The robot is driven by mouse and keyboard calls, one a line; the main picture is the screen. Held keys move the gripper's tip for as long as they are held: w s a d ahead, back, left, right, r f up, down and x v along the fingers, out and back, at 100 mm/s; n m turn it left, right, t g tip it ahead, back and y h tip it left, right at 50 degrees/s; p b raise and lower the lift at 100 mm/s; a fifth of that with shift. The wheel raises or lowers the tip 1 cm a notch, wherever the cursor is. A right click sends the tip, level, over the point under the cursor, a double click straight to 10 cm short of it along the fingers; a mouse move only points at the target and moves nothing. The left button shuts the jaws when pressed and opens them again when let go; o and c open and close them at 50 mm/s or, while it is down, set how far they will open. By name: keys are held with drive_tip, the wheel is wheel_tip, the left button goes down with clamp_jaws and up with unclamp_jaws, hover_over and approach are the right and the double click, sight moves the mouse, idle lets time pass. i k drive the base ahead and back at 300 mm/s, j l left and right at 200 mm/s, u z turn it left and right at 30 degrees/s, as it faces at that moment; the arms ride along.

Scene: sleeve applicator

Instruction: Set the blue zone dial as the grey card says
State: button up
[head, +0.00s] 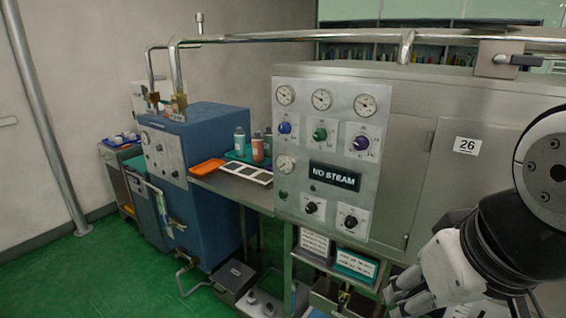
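The blue zone dial (285,128) is a round knob on a white plate, upper left on the steel machine's control panel, under a gauge. Its exact setting is too small to read. A pale grey card (314,243) with dark lines of text stands below the panel at the left; its words are not legible. My gripper (396,296) is at the lower right, in front of the machine, below and right of the dial and apart from it. Its fingers are partly cut off by the bottom edge, so its opening is unclear.
A green dial (320,134) and a purple dial (361,142) sit right of the blue one. Two black knobs are lower, below a "NO STEAM" sign (334,175). A teal-framed card (356,264) stands right of the grey one. A shelf with bottles and trays is at left.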

sight(285, 127)
drive_tip(key=i+l+u, duration=0.1)
drive_tip(key=u, duration=0.3)
drive_tip(key=i+l+u, duration=0.15)
drive_tip(key=u, duration=0.2)
drive_tip(key=i+l+u, duration=0.1)
drive_tip(key=l+u, duration=0.15)
drive_tip(key=u, duration=0.15)
drive_tip(key=l+u, duration=0.2)
drive_tip(key=u, duration=0.15)
drive_tip(key=i, duration=0.05)
